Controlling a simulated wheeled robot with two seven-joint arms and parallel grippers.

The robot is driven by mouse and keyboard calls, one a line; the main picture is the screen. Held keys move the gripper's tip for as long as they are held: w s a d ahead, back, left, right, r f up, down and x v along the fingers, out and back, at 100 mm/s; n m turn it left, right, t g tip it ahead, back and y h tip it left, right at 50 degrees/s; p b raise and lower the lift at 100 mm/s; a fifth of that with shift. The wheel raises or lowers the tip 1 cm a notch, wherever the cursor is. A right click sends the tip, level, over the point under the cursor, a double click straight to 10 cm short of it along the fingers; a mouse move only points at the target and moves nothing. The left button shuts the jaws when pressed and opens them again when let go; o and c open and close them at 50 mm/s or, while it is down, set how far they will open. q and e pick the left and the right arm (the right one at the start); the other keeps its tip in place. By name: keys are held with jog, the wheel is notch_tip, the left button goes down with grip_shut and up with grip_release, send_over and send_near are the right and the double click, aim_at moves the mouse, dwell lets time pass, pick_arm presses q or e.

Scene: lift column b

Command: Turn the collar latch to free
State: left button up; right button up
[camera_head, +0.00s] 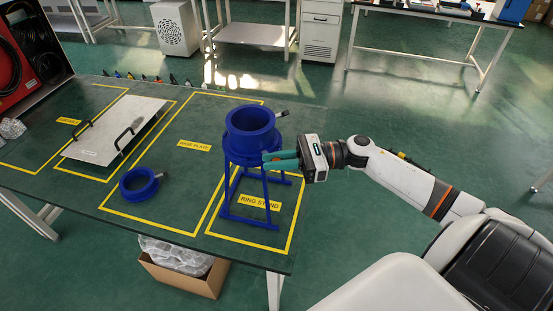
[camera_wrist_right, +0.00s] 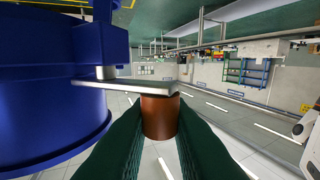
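A blue ring collar (camera_head: 249,122) sits upright on the blue ring stand (camera_head: 222,203) at the right of the table. In the right wrist view, the blue body (camera_wrist_right: 45,90) fills the left side. A flat grey latch lever (camera_wrist_right: 160,87) extends from it and bears a copper-brown knob (camera_wrist_right: 160,117). My right gripper (camera_head: 266,159) reaches in from the right at the collar's near side. Its fingers (camera_wrist_right: 160,125) lie against both sides of the knob and appear closed on it. In the head view the fingers hide the knob. My left gripper is out of view.
A second blue ring (camera_head: 138,186) lies on the table (camera_head: 190,120) to the left. A pale plate with black handles (camera_head: 112,132) lies farther left. A grey stub with a dark end (camera_head: 281,113) projects behind the collar. Free floor lies to the right.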

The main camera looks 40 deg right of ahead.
grip_shut()
jog(key=shift+a+m+t, duration=0.1)
jog(key=shift+m+t, duration=0.2)
jog(key=shift+t, duration=0.1)
jog(key=shift+a+r+m+t+h+p, duration=0.1)
jog(key=shift+a+m+t+h+p, duration=0.1)
jog(key=shift+m+t+h+p, duration=0.35)
jog(key=w+a+m+t+h+p, duration=0.1)
jog(key=m+t+h+p, duration=0.1)
jog(key=m+h+p, duration=0.1)
jog(key=m+t+h+p, duration=0.3)
jog(key=m+h, duration=0.2)
jog(key=h, duration=0.3)
jog(key=w+a+m+t+h+p, duration=0.1)
jog(key=m+t+h+p, duration=0.1)
jog(key=m+h, duration=0.2)
jog(key=shift+w+a+m+t+h+p, duration=0.15)
jog(key=shift+w+a+t+h+p, duration=0.05)
jog(key=shift+h, duration=0.45)
jog(key=shift+w+a+m+t+h+p, duration=0.1)
jog(key=shift+w+a+t+h+p, duration=0.1)
jog(key=shift+h, duration=0.4)
jog(key=shift+w+m+g+h, duration=0.3)
jog(key=shift+m+g+h, duration=0.2)
jog(key=shift+m+h, duration=0.7)
jog(key=shift+w+m+g+h, duration=0.25)
jog(key=shift+m+g+h, duration=0.35)
jog(key=shift+h, duration=1)
